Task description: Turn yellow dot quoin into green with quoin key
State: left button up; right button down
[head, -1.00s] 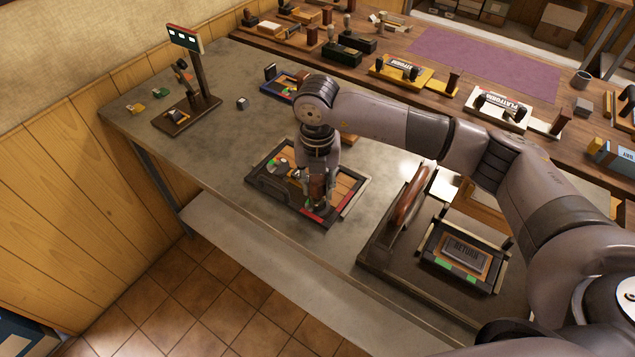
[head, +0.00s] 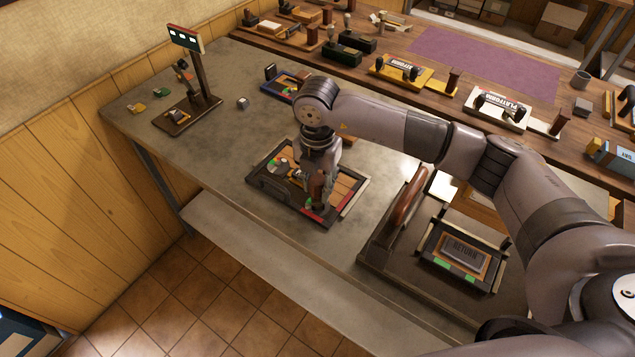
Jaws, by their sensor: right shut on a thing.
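My right gripper (head: 318,180) points down over the near right part of a dark chase frame (head: 262,196) on the grey table. It is shut on a brown-handled tool, which looks like the quoin key (head: 317,188), held roughly upright at the frame's near edge. A green spot (head: 309,203) shows just beside the tool's lower end, and a red strip (head: 311,215) lies along the near edge. I cannot make out a yellow dot; the gripper and key hide part of that edge. My left gripper is not in view.
A press with a brown handle (head: 406,200) and a framed RETURN plate (head: 461,252) stands to the right. A small stand (head: 198,85) is at the far left. A wooden bench behind holds several stamps and blocks.

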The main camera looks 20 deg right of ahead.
jog(key=shift+m, duration=1.1)
jog(key=shift+m+p, duration=0.55)
jog(key=shift+m, duration=0.65)
jog(key=shift+m+p, duration=0.35)
jog(key=shift+m, duration=0.85)
